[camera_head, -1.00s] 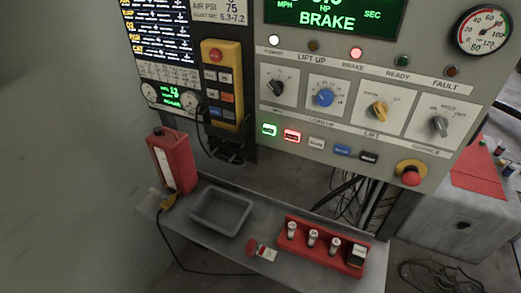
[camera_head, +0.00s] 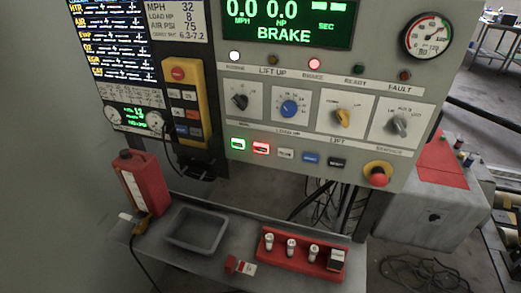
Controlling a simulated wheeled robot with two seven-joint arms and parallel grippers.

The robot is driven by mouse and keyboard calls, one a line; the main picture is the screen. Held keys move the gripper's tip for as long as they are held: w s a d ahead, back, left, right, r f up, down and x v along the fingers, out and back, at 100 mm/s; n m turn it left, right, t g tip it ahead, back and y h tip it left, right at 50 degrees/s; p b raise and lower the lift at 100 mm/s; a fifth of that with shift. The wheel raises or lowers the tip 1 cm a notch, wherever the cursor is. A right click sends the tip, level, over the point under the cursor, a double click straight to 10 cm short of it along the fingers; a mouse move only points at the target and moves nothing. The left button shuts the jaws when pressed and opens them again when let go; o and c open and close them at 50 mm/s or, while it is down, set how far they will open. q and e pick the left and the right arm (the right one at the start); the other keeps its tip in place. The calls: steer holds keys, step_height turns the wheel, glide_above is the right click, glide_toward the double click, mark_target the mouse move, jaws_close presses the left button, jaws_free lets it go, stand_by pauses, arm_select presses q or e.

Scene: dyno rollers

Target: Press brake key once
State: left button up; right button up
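The control panel (camera_head: 330,150) shows a row of small keys under its knobs: a lit green key (camera_head: 238,143), a lit red key (camera_head: 261,148), a grey key (camera_head: 286,153), a blue key (camera_head: 311,158) and a black key (camera_head: 337,162). Their labels are too small to read, so I cannot tell which one is the brake key. A yellow pendant (camera_head: 187,100) with a red button and several small keys hangs left of the panel. The green screen (camera_head: 285,15) reads BRAKE, with 0.0 MPH and 0.0 HP. A lamp (camera_head: 314,64) above the BRAKE label glows red. Neither gripper is in view.
A red emergency button (camera_head: 377,176) sits at the panel's lower right. Below, a shelf (camera_head: 185,263) holds a red container (camera_head: 141,184), a grey tray (camera_head: 196,231), a red tag (camera_head: 240,265) and a red rack (camera_head: 302,256). Cables hang behind the shelf. A grey cabinet (camera_head: 430,215) stands right.

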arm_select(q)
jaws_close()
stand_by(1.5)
